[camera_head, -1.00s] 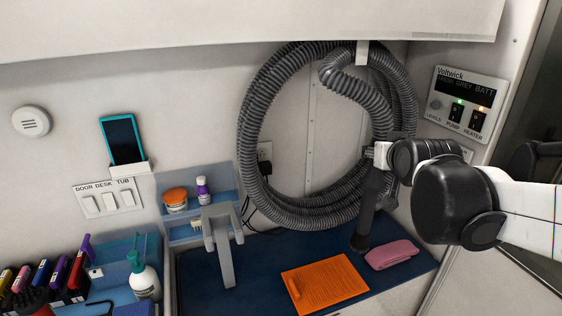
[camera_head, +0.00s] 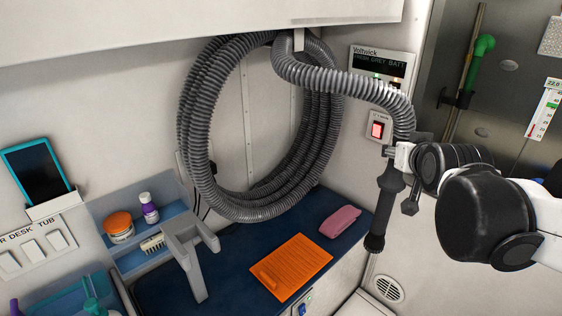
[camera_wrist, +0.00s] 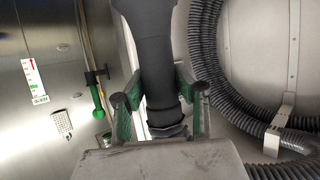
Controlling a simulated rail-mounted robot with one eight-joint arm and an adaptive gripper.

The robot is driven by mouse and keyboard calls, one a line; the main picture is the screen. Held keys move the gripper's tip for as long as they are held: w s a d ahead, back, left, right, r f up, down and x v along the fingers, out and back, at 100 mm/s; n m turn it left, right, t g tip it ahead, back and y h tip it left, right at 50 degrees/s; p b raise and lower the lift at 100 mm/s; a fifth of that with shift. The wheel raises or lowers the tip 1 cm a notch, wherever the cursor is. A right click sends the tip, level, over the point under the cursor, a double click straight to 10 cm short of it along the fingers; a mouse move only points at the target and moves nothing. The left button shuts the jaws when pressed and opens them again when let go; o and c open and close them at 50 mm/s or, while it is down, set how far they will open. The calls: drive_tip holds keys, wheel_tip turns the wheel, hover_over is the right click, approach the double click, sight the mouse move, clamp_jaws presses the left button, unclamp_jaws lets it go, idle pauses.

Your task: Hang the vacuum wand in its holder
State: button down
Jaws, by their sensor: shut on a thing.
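The vacuum wand (camera_head: 388,205) is a dark grey tube hanging nearly upright, slightly tilted, with its upper end joined to the ribbed grey hose (camera_head: 345,72). My gripper (camera_head: 402,155) is shut on the wand's upper part and holds it in the air, right of the blue counter. In the wrist view, the green-padded fingers of my gripper (camera_wrist: 157,98) close around the wand (camera_wrist: 155,50). A grey forked bracket (camera_head: 190,250) stands at the counter's left end, well apart from the wand; I cannot tell whether it is the holder.
The coiled hose (camera_head: 195,130) hangs on the back wall. An orange clipboard-like slab (camera_head: 292,267) and a folded pink cloth (camera_head: 340,221) lie on the blue counter (camera_head: 225,280). A control panel (camera_head: 378,68) and red switch (camera_head: 377,130) are behind the hose. A green-handled fitting (camera_head: 482,47) is at right.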

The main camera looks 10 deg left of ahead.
drive_tip(key=s+a+n+g+y+p, duration=0.1)
drive_tip(key=s+a+n+y+p, duration=0.1)
drive_tip(key=s+a, duration=0.6)
drive_tip(key=s+a+n+y+p, duration=0.2)
drive_tip(key=s+a+y, duration=0.1)
drive_tip(key=a, duration=0.9)
drive_tip(key=s+a+f+n+g+y+p, duration=0.1)
drive_tip(key=s+a+n+g+y, duration=0.1)
drive_tip(key=s+a, duration=0.55)
drive_tip(key=s+a+f+n+g+y+p, duration=0.1)
drive_tip(key=s+a+n+y+p, duration=0.3)
drive_tip(key=s, duration=0.6)
drive_tip(key=w+a+f+m+h+b, duration=0.1)
drive_tip(key=w+a+h+b, duration=0.1)
drive_tip(key=w+a+b, duration=0.6)
drive_tip(key=shift+w+a+b, duration=0.2)
drive_tip(key=shift+a+b, duration=0.1)
drive_tip(key=shift+a, duration=1.5)
drive_tip(key=shift+f+b, duration=0.6)
drive_tip(key=shift+f, duration=0.1)
drive_tip(key=c, duration=0.6)
unclamp_jaws()
drive_tip(key=shift+c, duration=0.2)
